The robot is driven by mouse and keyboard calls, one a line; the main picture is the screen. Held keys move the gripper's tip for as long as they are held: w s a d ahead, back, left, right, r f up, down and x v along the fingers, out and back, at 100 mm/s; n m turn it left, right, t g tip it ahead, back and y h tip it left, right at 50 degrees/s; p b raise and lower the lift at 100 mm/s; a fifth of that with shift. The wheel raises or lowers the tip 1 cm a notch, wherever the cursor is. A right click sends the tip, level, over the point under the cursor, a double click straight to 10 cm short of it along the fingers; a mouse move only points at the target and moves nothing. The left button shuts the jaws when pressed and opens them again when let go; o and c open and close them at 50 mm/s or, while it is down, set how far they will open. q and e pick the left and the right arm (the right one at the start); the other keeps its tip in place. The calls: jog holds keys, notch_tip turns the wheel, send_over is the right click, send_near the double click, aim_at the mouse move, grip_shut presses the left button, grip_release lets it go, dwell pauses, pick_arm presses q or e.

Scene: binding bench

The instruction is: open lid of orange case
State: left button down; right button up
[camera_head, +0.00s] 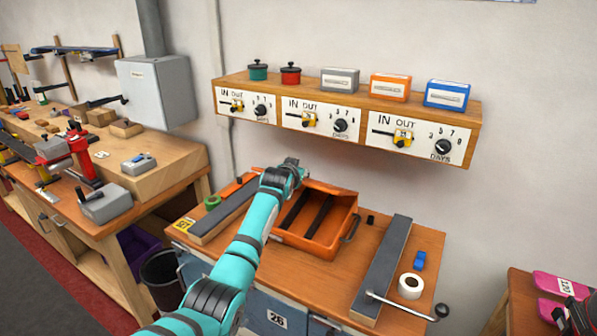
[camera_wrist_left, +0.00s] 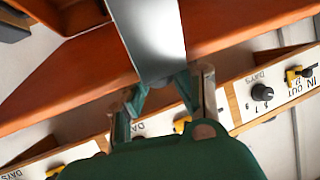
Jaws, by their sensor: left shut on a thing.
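The orange case (camera_head: 342,211) sits on the middle bench. Its inside shows from above, with two dark strips (camera_head: 318,216) across it and a grey handle (camera_head: 351,229) at its right side. My left gripper (camera_head: 293,170) is at the case's back left edge, partly hidden by its own arm. In the left wrist view the fingers (camera_wrist_left: 164,92) are shut on a grey metal strip (camera_wrist_left: 150,35) beside an orange surface (camera_wrist_left: 75,75). I cannot tell whether this surface is the lid.
A long grey bar (camera_head: 385,265) lies right of the case, with a white tape roll (camera_head: 410,286) and a blue item (camera_head: 419,260). Another bar (camera_head: 222,209) lies left. A wooden shelf (camera_head: 470,110) with dials hangs above. A black bin (camera_head: 160,285) stands on the floor.

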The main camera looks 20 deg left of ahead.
pick_arm(q)
jog(key=shift+r, duration=0.2)
jog(key=c, duration=1.2)
grip_release()
jog(key=shift+o, duration=0.9)
jog(key=shift+s+f, duration=0.1)
jog(key=v, duration=1.2)
